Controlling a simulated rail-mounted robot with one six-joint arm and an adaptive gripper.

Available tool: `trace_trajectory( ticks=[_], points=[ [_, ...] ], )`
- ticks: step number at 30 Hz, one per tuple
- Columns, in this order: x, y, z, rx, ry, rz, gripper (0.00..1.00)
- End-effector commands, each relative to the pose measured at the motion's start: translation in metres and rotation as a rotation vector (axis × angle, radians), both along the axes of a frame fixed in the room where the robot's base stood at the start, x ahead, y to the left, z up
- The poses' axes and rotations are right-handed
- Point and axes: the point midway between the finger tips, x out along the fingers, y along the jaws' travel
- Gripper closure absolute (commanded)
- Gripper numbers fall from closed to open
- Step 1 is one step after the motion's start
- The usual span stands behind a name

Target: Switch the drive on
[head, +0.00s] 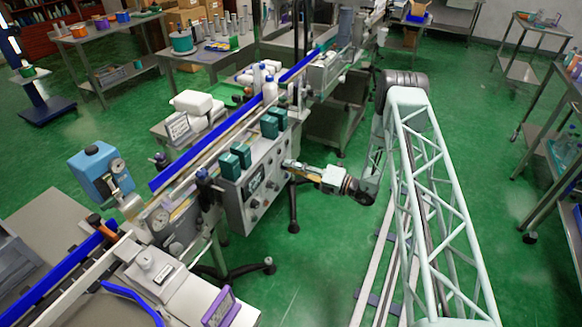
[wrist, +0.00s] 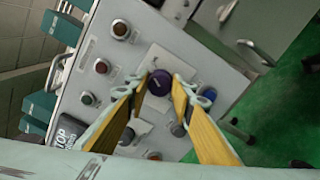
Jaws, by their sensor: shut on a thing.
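The grey control panel (head: 236,212) stands on the side of the conveyor line in the head view. It fills the middle of the wrist view (wrist: 218,52), tilted in the picture. A dark purple round knob (wrist: 160,83) sits on a pale plate of the panel. My gripper (wrist: 161,80) has its yellow fingers on either side of this knob and is shut on it. In the head view my gripper (head: 287,164) reaches the panel's right part from the right, and the knob cannot be made out. The knob's switch position is not readable.
Teal boxes (head: 270,126) stand along the panel's top. Green floor (head: 310,245) is open below my arm.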

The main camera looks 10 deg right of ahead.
Motion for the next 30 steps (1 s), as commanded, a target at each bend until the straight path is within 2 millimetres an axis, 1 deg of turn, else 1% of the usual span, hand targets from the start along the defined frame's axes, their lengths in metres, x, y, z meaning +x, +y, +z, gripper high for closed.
trace_trajectory(
  ticks=[6,15,30],
  points=[
    [-0.0002,0.0002,-0.0007,0.098,0.120,0.000,0.89],
    [-0.0001,0.0001,-0.0013,0.184,0.227,0.000,0.89],
    [-0.0001,0.0001,-0.0015,0.206,0.254,0.000,0.88]
  ],
)
